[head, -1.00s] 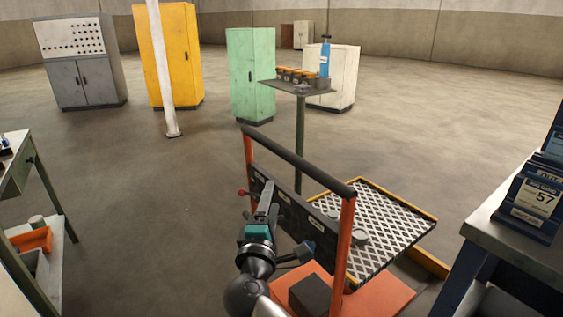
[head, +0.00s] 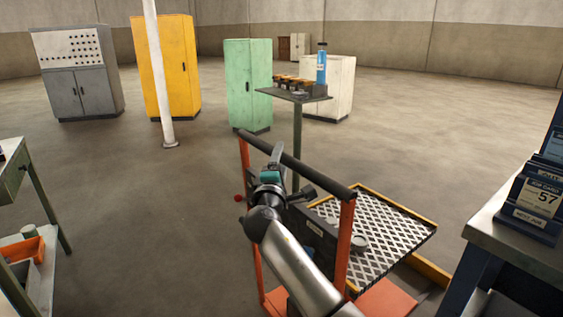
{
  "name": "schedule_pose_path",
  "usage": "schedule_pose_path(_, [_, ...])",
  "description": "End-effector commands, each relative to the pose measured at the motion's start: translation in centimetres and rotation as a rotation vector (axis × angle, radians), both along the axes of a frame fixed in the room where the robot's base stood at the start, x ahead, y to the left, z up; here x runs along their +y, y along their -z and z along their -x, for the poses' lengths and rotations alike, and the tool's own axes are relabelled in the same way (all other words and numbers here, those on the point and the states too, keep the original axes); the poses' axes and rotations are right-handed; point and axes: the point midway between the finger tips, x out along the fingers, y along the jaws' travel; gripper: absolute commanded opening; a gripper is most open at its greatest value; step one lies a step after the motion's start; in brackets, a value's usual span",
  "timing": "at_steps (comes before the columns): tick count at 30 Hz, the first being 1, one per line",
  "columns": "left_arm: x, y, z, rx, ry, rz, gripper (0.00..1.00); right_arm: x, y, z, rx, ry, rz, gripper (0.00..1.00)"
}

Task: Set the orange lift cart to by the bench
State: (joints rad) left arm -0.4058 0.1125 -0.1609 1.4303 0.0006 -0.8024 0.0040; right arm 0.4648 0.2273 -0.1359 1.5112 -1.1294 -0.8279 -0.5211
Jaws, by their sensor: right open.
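The orange lift cart (head: 345,245) stands in front of me, with two upright orange posts, a black push bar (head: 318,174) across the top and a mesh platform (head: 378,232) with a yellow rim on its far side. My right gripper (head: 276,154) is at the left half of the push bar, its fingers open and overlapping the bar in the picture. I cannot tell whether they touch it. A bench (head: 520,250) with a blue frame stands at the right edge. My left gripper is not in view.
A small stand (head: 298,150) with a blue bottle (head: 321,64) rises beyond the cart. Another table (head: 12,165) with an orange bin (head: 25,250) is at the left edge. A white pole (head: 158,85) and cabinets stand farther back. Open floor lies left of the cart.

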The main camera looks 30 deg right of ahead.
Motion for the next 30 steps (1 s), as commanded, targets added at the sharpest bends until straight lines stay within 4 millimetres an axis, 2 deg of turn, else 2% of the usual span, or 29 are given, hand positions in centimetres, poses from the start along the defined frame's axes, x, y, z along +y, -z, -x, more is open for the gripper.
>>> schedule_pose_path(6, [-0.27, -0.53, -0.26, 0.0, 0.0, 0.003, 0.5, -0.75, -0.14, -0.86, 0.0, 0.0, -0.001, 0.64])
schedule_pose_path(14, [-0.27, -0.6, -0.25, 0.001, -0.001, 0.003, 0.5, -0.79, -0.2, -0.92, -0.001, 0.0, -0.002, 0.64])
schedule_pose_path(30, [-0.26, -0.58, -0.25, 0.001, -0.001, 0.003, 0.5, -0.76, -0.16, -0.89, 0.0, 0.0, -0.001, 0.06])
